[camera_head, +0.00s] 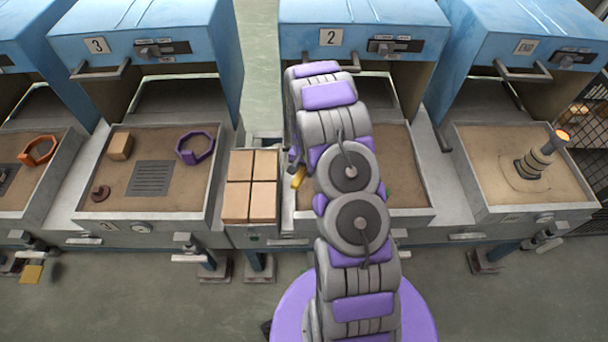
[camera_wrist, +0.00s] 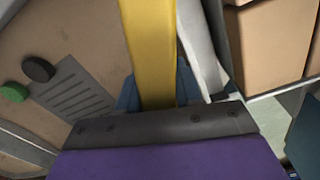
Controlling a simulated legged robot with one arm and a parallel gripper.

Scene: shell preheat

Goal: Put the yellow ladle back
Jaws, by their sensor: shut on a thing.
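The yellow ladle (camera_wrist: 150,40) shows in the wrist view as a broad yellow bar running up out of the top edge. My gripper (camera_wrist: 157,92) is shut on it, with blue finger parts on both sides of the bar. In the head view a small yellow piece of the ladle (camera_head: 298,178) shows just left of my arm, near the tan blocks. Most of my gripper and the rest of the ladle are hidden behind my arm there. The ladle's far end is out of view in the wrist view.
Tan blocks (camera_head: 237,199) fill a tray left of my arm. Bay 3's sand bed (camera_head: 125,190) holds a purple ring (camera_head: 196,145), a block and a grate. The right bed holds a stacked post (camera_head: 535,160) with a glowing tip. The wrist view shows two discs (camera_wrist: 38,69) beside a grate (camera_wrist: 75,88).

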